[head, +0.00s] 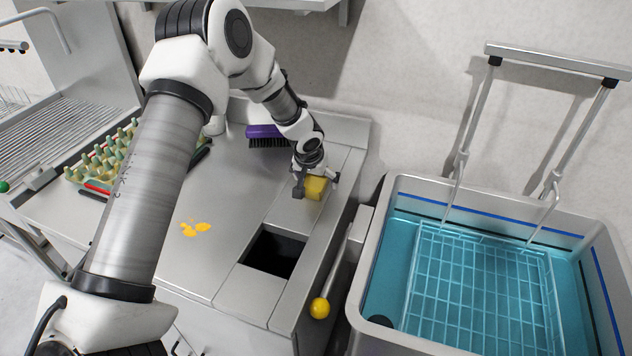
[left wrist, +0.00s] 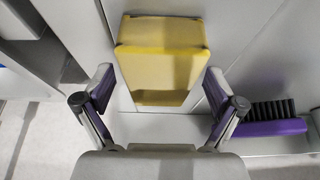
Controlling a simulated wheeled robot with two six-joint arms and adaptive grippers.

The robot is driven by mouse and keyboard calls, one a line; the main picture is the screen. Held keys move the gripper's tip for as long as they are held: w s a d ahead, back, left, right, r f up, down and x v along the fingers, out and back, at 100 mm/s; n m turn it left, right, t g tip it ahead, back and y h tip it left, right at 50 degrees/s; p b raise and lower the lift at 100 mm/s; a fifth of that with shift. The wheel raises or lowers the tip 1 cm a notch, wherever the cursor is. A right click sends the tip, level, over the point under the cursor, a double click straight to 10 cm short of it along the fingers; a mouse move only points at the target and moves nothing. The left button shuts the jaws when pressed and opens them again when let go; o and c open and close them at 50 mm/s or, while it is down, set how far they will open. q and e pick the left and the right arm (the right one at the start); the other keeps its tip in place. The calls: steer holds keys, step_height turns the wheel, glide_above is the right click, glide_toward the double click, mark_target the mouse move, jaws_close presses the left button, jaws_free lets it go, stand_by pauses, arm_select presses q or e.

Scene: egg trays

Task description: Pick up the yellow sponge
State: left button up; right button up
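The yellow sponge (head: 317,190) rests on the steel counter near its right edge, beyond a dark rectangular opening. In the left wrist view the sponge (left wrist: 160,68) is a yellow block lying ahead of the palm, its near part reaching between the fingertips. My left gripper (head: 314,183) is over the sponge, pointing down with a finger on either side. In the left wrist view the left gripper (left wrist: 159,80) is open, with narrow gaps between its purple-padded fingers and the sponge. My right gripper is not in view.
A purple brush (head: 266,131) lies behind the sponge; it also shows in the left wrist view (left wrist: 262,127). A yellow spill (head: 195,229) marks the counter. An egg tray (head: 92,171) stands at left. A blue basin (head: 398,250) with a wire rack is at right.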

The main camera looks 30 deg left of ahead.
arm_select(q)
steer(key=c, duration=1.1)
steer(key=shift+c, duration=0.2)
steer(key=shift+r, duration=0.1)
